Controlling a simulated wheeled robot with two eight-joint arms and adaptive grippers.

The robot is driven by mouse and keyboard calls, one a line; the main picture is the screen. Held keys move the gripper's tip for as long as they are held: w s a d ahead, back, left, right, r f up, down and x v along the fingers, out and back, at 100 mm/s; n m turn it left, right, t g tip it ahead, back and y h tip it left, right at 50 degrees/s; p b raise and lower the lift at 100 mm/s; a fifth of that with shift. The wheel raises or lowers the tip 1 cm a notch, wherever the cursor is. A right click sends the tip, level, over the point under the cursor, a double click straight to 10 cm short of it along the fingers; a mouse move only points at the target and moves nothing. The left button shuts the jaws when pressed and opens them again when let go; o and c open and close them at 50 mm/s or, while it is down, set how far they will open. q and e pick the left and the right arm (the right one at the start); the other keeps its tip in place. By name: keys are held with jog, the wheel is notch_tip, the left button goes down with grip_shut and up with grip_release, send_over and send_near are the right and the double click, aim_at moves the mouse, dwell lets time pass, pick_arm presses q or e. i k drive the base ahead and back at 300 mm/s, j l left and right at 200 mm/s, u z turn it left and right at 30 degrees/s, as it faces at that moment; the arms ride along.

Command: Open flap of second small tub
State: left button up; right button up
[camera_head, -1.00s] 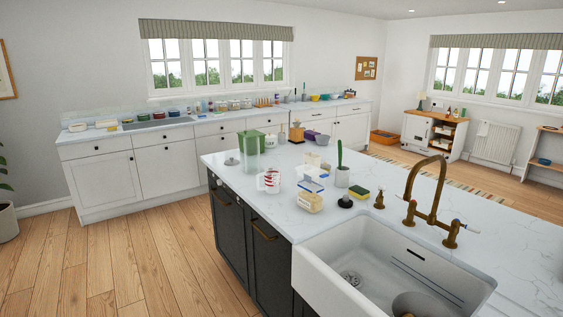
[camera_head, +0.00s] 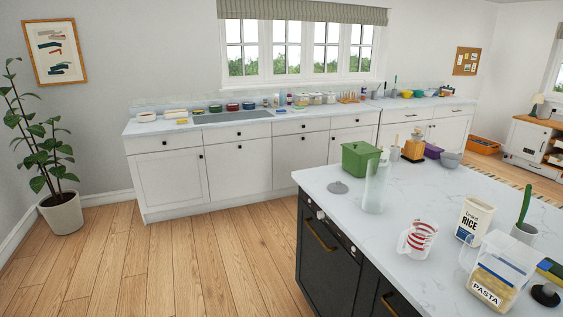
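Which container is the second small tub I cannot tell. A clear tub labelled PASTA (camera_head: 494,281) stands on the island at the lower right, with pale contents. A white tub labelled RICE (camera_head: 472,221) stands upright behind it. A tall clear container (camera_head: 375,190) stands farther left, in front of a green lidded box (camera_head: 360,157). The exact state of the tubs' flaps is too small to tell. Neither of my grippers is in view.
A measuring cup with red marks (camera_head: 418,240) stands near the island's front edge. A grey disc (camera_head: 338,187) lies by the left corner. A green-handled brush (camera_head: 524,215) stands at the right. Wooden floor (camera_head: 190,265) in front is clear.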

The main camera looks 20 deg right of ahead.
aim_at(498, 277)
jog(key=i+l+u, duration=0.15)
jog(key=i, duration=0.7)
jog(key=i+u, duration=0.1)
jog(key=u, duration=0.35)
jog(key=i+l+u, duration=0.1)
jog(key=u, duration=0.35)
jog(key=i+l+u, duration=0.1)
jog(key=u, duration=0.3)
jog(key=l+u, duration=0.1)
jog(key=u, duration=0.35)
jog(key=l+u, duration=0.1)
jog(key=u, duration=0.35)
jog(key=l+u, duration=0.15)
jog(key=u, duration=0.8)
jog(key=k+l+u, duration=0.1)
jog(key=u, duration=0.35)
jog(key=l+u, duration=0.1)
jog(key=u, duration=0.35)
jog(key=k+j, duration=0.05)
